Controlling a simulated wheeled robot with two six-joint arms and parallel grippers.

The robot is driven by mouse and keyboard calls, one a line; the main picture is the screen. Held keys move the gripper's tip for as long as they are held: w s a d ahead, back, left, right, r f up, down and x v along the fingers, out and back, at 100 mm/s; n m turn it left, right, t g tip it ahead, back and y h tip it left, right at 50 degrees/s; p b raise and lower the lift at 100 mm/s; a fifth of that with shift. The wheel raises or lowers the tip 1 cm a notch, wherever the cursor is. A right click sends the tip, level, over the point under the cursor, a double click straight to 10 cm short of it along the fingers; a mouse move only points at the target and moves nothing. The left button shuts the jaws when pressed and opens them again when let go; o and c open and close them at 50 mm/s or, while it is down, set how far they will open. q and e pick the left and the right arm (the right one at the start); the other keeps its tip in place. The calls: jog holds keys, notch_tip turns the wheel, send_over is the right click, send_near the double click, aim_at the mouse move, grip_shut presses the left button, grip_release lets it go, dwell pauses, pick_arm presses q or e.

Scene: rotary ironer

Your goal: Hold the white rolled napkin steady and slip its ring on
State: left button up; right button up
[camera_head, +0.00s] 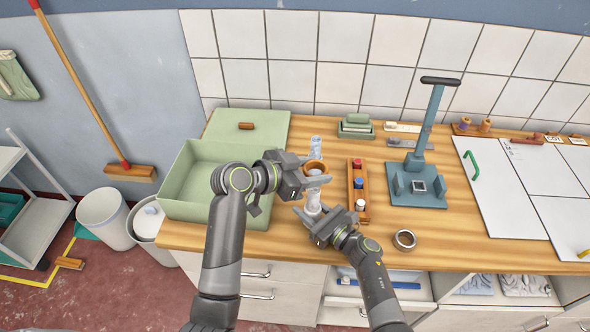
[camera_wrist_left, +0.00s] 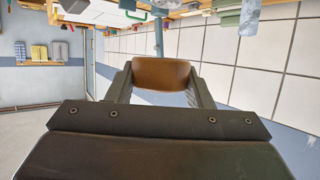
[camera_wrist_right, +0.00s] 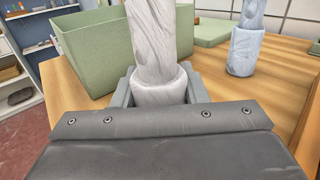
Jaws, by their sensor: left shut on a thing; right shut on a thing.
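The white rolled napkin (camera_head: 312,203) stands upright near the counter's front. My right gripper (camera_head: 317,216) is shut on its lower part, which also shows in the right wrist view (camera_wrist_right: 155,50). My left gripper (camera_head: 318,176) is shut on a brown ring (camera_head: 316,166), which shows between its fingers in the left wrist view (camera_wrist_left: 161,73). In the head view the ring is close to the napkin's upper end. The napkin's top is out of the right wrist view, and I cannot tell whether it is inside the ring.
A bluish rolled napkin (camera_head: 316,145) stands behind. A wooden rack (camera_head: 357,190) with coloured pieces is just right, and a metal ring (camera_head: 404,239) lies near the front edge. A green box (camera_head: 185,208) is left; a blue press stand (camera_head: 416,194) is farther right.

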aim_at(309, 195)
dwell(0.3)
pick_arm(q)
jog(key=shift+f, duration=2)
jog(key=shift+f, duration=0.4)
jog(key=shift+f, duration=0.6)
jog(key=shift+f, duration=0.4)
jog(key=shift+f, duration=1.1)
